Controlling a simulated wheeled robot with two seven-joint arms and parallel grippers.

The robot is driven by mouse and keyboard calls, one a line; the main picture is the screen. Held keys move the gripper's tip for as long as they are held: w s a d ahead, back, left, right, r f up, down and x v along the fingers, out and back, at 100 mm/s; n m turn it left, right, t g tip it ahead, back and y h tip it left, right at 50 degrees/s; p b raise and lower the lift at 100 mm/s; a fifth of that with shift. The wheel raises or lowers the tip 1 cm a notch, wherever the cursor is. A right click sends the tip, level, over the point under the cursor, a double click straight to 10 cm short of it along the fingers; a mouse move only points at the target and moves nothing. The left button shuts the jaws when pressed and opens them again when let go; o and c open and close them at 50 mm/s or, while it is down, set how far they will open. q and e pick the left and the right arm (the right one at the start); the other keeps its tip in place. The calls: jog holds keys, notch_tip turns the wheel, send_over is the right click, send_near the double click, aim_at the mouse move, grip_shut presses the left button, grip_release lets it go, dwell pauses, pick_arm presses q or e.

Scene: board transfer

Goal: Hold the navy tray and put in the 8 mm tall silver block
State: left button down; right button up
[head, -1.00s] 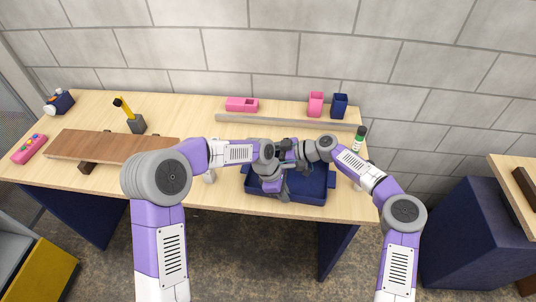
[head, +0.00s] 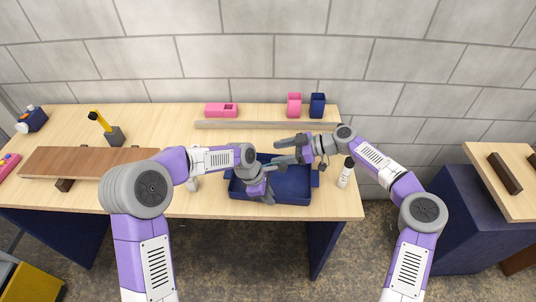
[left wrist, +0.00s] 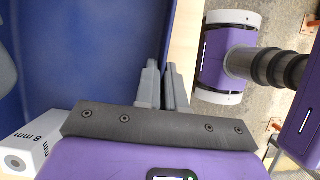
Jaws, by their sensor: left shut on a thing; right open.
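The navy tray (head: 290,196) sits at the front of the table, and its blue inside (left wrist: 90,50) fills the left of the left wrist view. My left gripper (head: 268,198) is shut on the tray's front wall; its fingertips (left wrist: 163,86) show side by side at the rim.
A wooden bar (head: 265,125) lies behind the tray. Pink (head: 294,105) and navy (head: 317,105) cups and a pink box (head: 221,110) stand behind it. A white bottle (head: 345,176) is right of the tray. A brown board (head: 85,162) lies left. A small pale object (head: 193,184) is beneath my left arm.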

jog(key=shift+d+r, duration=0.2)
jog(key=shift+d, duration=0.2)
pick_arm(q)
jog(key=c, duration=1.2)
grip_release()
jog(key=shift+o, duration=0.2)
jog(key=shift+r, duration=0.1)
